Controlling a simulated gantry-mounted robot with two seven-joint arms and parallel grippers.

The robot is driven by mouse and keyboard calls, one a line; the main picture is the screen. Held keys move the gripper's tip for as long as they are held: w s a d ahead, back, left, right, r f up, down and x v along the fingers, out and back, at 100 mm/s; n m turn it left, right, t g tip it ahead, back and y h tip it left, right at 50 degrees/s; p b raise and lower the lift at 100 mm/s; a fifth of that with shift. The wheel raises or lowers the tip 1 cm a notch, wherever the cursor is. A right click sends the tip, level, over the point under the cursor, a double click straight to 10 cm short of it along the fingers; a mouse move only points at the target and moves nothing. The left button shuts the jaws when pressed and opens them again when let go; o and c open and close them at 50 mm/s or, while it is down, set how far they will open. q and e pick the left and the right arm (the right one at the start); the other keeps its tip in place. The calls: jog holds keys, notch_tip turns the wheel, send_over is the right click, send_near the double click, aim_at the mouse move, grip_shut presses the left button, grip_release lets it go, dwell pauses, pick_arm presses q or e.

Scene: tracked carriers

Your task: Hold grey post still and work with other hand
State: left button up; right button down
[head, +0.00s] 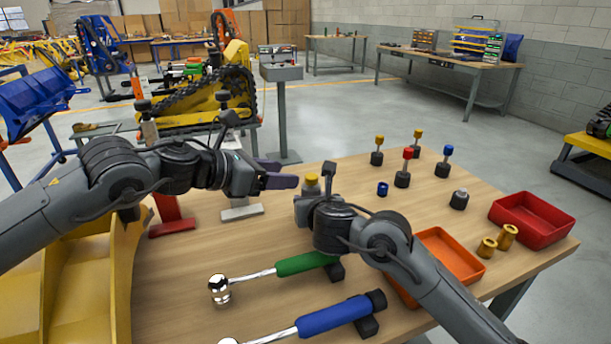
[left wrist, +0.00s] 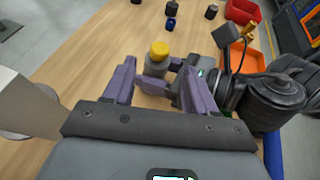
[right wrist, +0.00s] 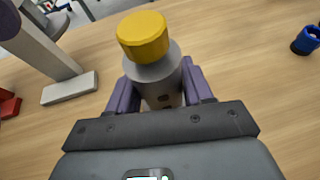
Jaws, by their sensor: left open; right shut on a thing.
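The grey post (right wrist: 155,85), a short cylinder with a yellow cap (right wrist: 143,36), stands upright on the wooden table. My right gripper (right wrist: 158,92) is shut on it, one purple finger on each side. In the head view the yellow cap (head: 311,182) shows just above my right wrist, which hides most of the post. My left gripper (head: 280,174) is open and empty, just left of the cap and pointing at it. In the left wrist view the grey post (left wrist: 156,68) shows ahead, between the spread fingers of my left gripper (left wrist: 158,78), apart from them.
Several posts with coloured tops (head: 407,170) and a blue ring (head: 383,188) stand at the back. An orange tray (head: 470,262), red tray (head: 533,217) and brass cylinders (head: 487,248) are right. Green-handled (head: 300,264) and blue-handled (head: 335,315) tools lie in front. A grey stand (head: 242,212) is left.

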aim_at(311, 175)
pick_arm(q)
jog(key=x, duration=0.7)
jog(key=shift+w+d+f, duration=0.1)
jog(key=shift+w+d, duration=0.05)
jog(key=shift+d, duration=0.05)
grip_shut()
jog(key=shift+w+a+m+g+h, duration=0.1)
jog(key=shift+w+m+g+h, duration=0.1)
jog(key=shift+m+g+h, duration=0.55)
jog(key=shift+w+m+g+h, duration=0.1)
jog(key=shift+m+g+h, duration=0.15)
jog(key=shift+m+g, duration=1.4)
grip_release()
jog(key=v, duration=1.2)
jog(key=shift+a, duration=0.15)
